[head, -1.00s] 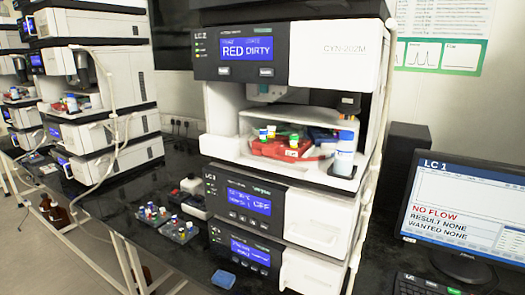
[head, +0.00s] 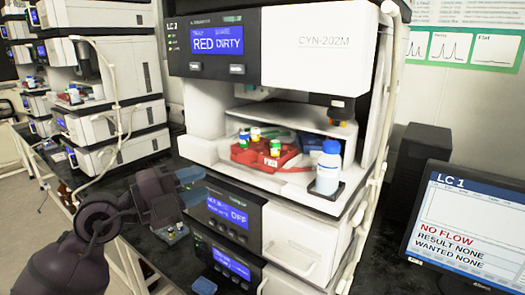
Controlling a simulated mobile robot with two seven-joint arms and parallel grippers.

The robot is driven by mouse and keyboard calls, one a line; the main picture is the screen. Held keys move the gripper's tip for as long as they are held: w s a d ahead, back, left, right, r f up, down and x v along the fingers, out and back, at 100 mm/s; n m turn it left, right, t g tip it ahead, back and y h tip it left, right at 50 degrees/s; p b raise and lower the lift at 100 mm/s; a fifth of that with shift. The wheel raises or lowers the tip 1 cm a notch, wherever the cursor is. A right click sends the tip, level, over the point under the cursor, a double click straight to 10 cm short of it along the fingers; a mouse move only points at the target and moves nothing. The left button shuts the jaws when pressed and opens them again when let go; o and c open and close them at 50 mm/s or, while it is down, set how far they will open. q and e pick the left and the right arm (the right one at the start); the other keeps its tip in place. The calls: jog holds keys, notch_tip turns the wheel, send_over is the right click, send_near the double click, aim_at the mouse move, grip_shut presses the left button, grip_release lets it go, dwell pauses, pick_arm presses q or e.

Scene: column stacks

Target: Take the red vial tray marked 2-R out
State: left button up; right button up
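My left gripper (head: 191,187) is at the left, in front of the stack and lower than the bay. Its two bluish fingertips are apart with nothing seen between them, and it is clear of the tray.
A white bottle with a blue cap (head: 328,168) stands right of the tray at the bay's front. A needle unit (head: 340,108) hangs above. The monitor (head: 463,230) is at the right.

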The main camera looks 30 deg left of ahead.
aim_at(239, 159)
pick_arm(q)
jog(key=shift+y, duration=0.8)
jog(key=shift+a+r+x, duration=0.15)
jog(key=shift+r+x, duration=0.2)
jog(key=shift+x, duration=1.4)
jog(key=shift+a+r+x, duration=0.15)
jog(key=shift+r+x, duration=0.15)
jog(key=shift+x, duration=1.45)
jog(key=shift+a+r+x, duration=0.15)
jog(key=shift+r+x, duration=0.2)
jog(key=shift+x, duration=1.4)
jog(key=shift+w, duration=0.15)
pick_arm(e)
jog(key=shift+w+f, duration=0.1)
jog(key=shift+f, duration=0.05)
pick_arm(q)
grip_shut()
jog(key=shift+r, duration=0.5)
notch_tip(239, 159, up, 9)
jog(key=p, duration=0.1)
jog(key=shift+p, duration=0.35)
pick_arm(e)
notch_tip(239, 159, up, 2)
